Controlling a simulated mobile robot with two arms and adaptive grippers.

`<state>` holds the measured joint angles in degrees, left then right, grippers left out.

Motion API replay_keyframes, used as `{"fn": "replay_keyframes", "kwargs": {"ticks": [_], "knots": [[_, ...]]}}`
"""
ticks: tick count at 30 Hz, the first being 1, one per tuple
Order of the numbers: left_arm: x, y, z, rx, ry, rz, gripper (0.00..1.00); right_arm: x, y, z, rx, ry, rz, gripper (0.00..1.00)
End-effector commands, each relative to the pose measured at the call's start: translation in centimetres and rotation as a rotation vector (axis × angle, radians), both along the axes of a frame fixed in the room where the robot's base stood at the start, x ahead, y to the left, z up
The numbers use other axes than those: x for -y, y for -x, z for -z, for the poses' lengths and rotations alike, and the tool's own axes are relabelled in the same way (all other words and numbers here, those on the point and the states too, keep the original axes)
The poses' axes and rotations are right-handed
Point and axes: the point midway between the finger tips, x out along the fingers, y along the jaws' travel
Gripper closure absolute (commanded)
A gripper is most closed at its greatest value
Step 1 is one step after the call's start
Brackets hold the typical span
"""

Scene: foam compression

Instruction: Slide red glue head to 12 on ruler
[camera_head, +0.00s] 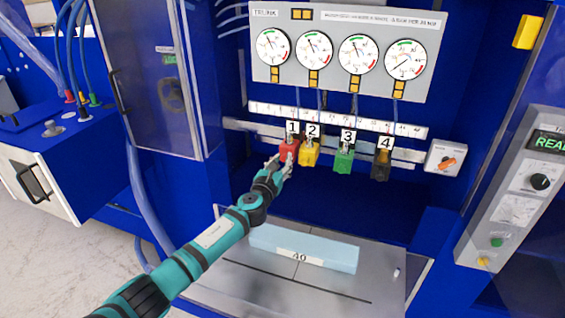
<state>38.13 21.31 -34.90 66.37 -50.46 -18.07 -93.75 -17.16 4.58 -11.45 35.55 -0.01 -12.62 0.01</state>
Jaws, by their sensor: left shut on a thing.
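The red glue head (288,149), under label 1, hangs on a grey rail at the left end of a row of glue heads. The white ruler (270,110) runs above the heads; its numbers are too small to read for sure. My left gripper (282,163) reaches up from below left and is shut on the red glue head, hiding its lower part. The yellow glue head (309,154), under label 2, is close beside the red one on its right. My right gripper is not in view.
The green head (344,160) and black head (381,165) hang further right. A light blue foam block (330,251) marked 40 lies on the grey table (240,285) below. Rail to the left of the red head is free. A control box (446,158) stands at the right.

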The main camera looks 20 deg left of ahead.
Motion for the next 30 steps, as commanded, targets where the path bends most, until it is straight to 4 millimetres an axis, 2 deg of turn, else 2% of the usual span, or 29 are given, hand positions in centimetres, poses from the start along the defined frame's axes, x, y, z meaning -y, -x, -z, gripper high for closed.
{"fn": "replay_keyframes", "kwargs": {"ticks": [1, 6, 17, 23, 30], "knots": [[-0.1, 0.0, 0.0, 0.000, 0.000, -0.002, 0.75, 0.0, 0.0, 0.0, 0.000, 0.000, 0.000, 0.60], [-0.1, 0.0, 0.0, 0.000, 0.000, -0.002, 0.54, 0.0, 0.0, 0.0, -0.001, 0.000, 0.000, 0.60], [-0.1, 0.5, 0.1, 0.000, -0.001, -0.001, 0.54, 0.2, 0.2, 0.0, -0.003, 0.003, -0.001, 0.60], [-0.2, 3.2, 0.1, -0.001, -0.003, 0.001, 0.54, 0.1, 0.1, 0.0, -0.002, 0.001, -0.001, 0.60], [-0.4, 8.1, 0.2, -0.002, -0.001, 0.000, 0.54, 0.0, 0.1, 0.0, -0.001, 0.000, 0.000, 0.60]]}}
